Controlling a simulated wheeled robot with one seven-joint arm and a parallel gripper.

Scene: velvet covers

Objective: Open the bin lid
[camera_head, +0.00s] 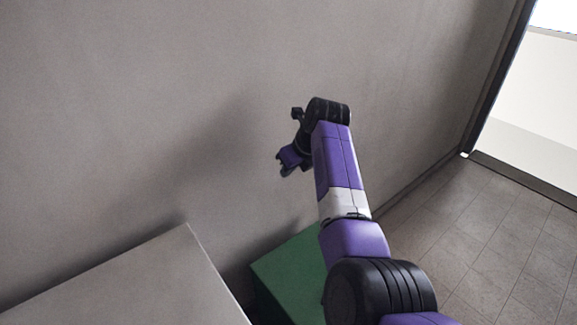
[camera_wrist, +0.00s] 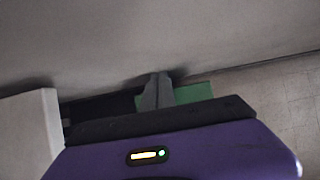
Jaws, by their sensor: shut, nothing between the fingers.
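A green flat-topped box (camera_head: 285,278), which looks like the bin, stands on the floor near the wall, partly hidden behind my arm in the head view. Part of its green surface (camera_wrist: 194,92) shows beyond my fingers in the wrist view, beside a dark area. I cannot tell from these views how its lid sits. My gripper (camera_head: 287,171) is up near the wall, above and apart from the green box. Its fingers (camera_wrist: 157,92) are shut together with nothing between them.
A pale grey block or counter (camera_head: 150,280) stands left of the green box, with a narrow dark gap between them. A grey wall (camera_head: 130,110) runs behind. Tiled floor (camera_head: 490,230) is clear on the right, up to a dark-framed opening (camera_head: 495,90).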

